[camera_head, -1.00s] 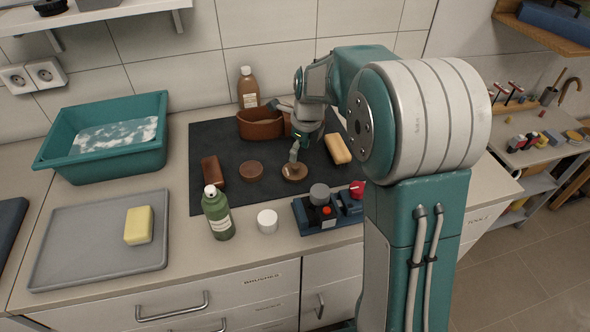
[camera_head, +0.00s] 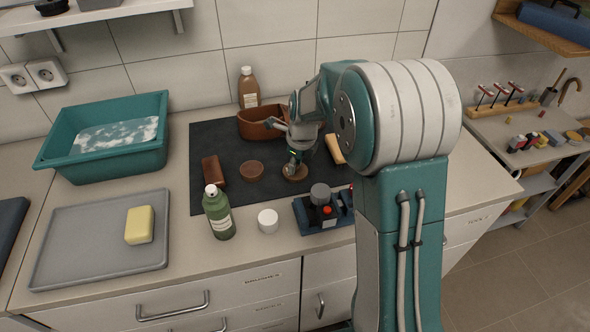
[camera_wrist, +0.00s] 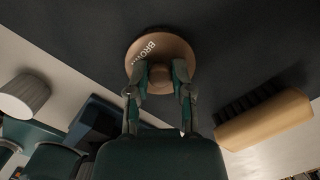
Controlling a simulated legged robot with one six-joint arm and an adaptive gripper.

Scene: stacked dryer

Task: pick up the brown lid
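The brown lid (camera_wrist: 183,50) is round, with a raised knob (camera_wrist: 160,76) and pale lettering that reads in part "BRO". It lies on the dark mat and shows partly behind my gripper in the head view (camera_head: 299,176). My gripper (camera_wrist: 160,72) is at the lid, with one finger on each side of the knob. The fingers look spread, with a narrow gap to the knob; contact is not clear. In the head view my gripper (camera_head: 293,165) comes down over the lid from behind.
A second brown disc (camera_head: 251,171) and a brown block (camera_head: 214,171) lie left on the mat (camera_head: 225,140). A tan brush (camera_wrist: 265,120) is right of the lid. A white jar (camera_head: 268,220), green bottle (camera_head: 219,215) and blue device (camera_head: 315,218) stand in front. A brown container (camera_head: 258,125) stands behind.

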